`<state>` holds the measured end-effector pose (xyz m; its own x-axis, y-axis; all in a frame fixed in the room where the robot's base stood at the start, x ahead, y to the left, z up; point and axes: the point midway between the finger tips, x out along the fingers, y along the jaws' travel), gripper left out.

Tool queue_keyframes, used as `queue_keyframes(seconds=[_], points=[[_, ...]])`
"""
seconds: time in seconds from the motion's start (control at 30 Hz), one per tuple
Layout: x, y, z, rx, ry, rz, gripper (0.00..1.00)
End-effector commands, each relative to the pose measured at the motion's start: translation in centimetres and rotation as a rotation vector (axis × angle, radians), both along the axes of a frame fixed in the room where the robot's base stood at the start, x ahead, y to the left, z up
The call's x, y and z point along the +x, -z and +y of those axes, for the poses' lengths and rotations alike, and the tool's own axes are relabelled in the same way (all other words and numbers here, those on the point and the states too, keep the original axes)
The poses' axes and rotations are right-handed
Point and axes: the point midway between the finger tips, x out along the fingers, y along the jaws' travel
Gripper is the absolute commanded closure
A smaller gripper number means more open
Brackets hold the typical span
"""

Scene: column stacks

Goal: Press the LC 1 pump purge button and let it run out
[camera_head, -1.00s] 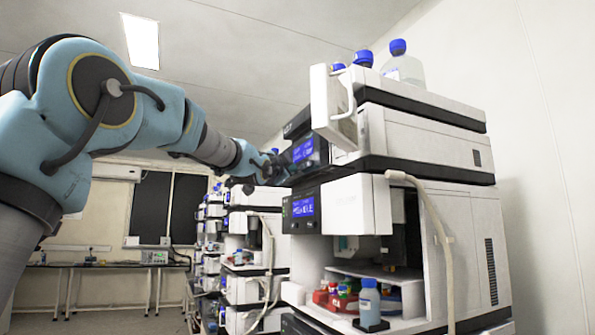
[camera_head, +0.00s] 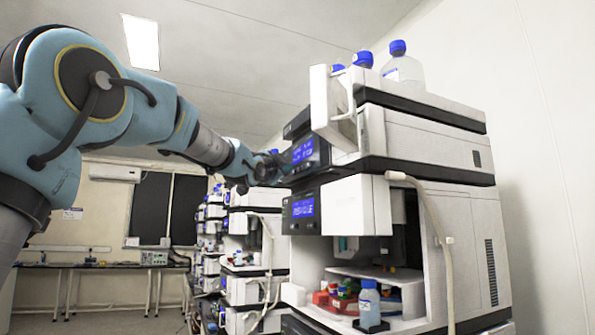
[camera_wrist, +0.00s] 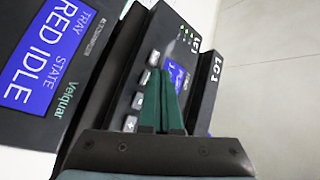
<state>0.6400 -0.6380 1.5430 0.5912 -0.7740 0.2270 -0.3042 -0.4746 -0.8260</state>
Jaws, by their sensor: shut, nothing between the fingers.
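The LC 1 pump panel (camera_wrist: 147,75) is black, with an LC-1 label, small green lights, several pale buttons and a blue display (camera_wrist: 177,75). In the head view its lit display (camera_head: 302,151) is on the upper unit of the near stack. My gripper (camera_wrist: 164,74) is shut and empty, its green fingers pointing at the panel and covering part of the display. In the head view my gripper (camera_head: 284,168) is close against the panel's lower left. I cannot tell whether the tips touch it. The button labels are too small to read, so the purge button is not identifiable.
Below the pump is another unit with a blue display (camera_head: 302,207); in the wrist view its display (camera_wrist: 47,50) reads TRAY RED, STATE IDLE. An open white door (camera_head: 332,106) juts out above. A pale hose (camera_head: 436,215) hangs at the right. More stacks stand behind.

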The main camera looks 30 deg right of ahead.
Motion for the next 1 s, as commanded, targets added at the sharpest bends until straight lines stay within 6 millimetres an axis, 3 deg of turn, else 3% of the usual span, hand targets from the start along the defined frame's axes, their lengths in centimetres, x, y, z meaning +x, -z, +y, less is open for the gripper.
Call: queue_keyframes(seconds=[0.23, 0.7, 1.0], points=[[0.1, -0.1, 0.5, 0.001, -0.002, -0.002, 1.00], [0.6, -0.2, 4.6, 0.001, -0.002, -0.001, 1.00], [0.6, 0.0, 5.0, 0.000, -0.001, 0.000, 1.00]])
